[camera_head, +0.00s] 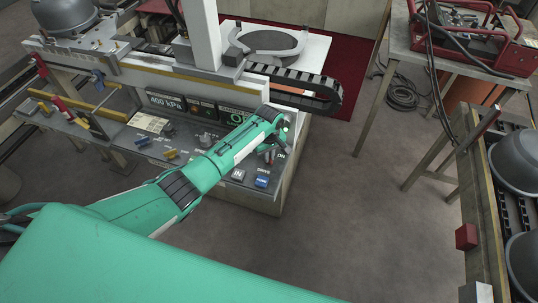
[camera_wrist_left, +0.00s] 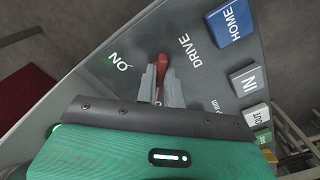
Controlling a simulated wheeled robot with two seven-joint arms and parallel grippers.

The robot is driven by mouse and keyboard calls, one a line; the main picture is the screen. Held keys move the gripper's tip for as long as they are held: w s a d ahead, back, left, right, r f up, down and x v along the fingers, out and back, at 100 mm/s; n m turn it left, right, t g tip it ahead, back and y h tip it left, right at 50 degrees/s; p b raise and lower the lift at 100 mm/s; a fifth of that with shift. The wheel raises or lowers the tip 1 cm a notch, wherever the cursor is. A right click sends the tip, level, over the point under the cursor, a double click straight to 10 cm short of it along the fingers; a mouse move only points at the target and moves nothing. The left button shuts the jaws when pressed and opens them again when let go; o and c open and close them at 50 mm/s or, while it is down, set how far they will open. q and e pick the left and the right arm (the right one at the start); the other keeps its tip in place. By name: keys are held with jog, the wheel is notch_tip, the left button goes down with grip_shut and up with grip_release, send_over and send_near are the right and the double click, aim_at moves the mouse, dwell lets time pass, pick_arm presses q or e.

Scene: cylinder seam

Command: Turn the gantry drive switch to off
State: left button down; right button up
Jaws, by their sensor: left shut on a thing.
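My left arm reaches across the control panel, and my left gripper (camera_head: 272,148) is at the panel's right end, beside the ON label. In the left wrist view the gripper (camera_wrist_left: 161,86) is shut on the red lever of the drive switch (camera_wrist_left: 162,68). One grey finger lies on each side of the lever. The ON label (camera_wrist_left: 119,62) is to the left of it and the DRIVE label (camera_wrist_left: 190,51) to the right. The lower part of the switch is hidden by the fingers. In the head view the gripper covers most of the switch. My right gripper is not in view.
A blue HOME button (camera_head: 262,182) and a grey IN button (camera_head: 238,174) sit close to the gripper. Displays (camera_head: 168,102), the gantry rail and a black cable chain (camera_head: 300,86) stand behind. A table with a red machine (camera_head: 470,40) is at right. The floor between is clear.

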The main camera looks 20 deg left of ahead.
pick_arm(q)
jog(key=c, duration=1.5)
grip_release()
jog(key=shift+r, duration=0.1)
jog(key=shift+a+r+b, duration=0.1)
jog(key=shift+r+b, duration=1.7)
jog(key=shift+r, duration=5.05)
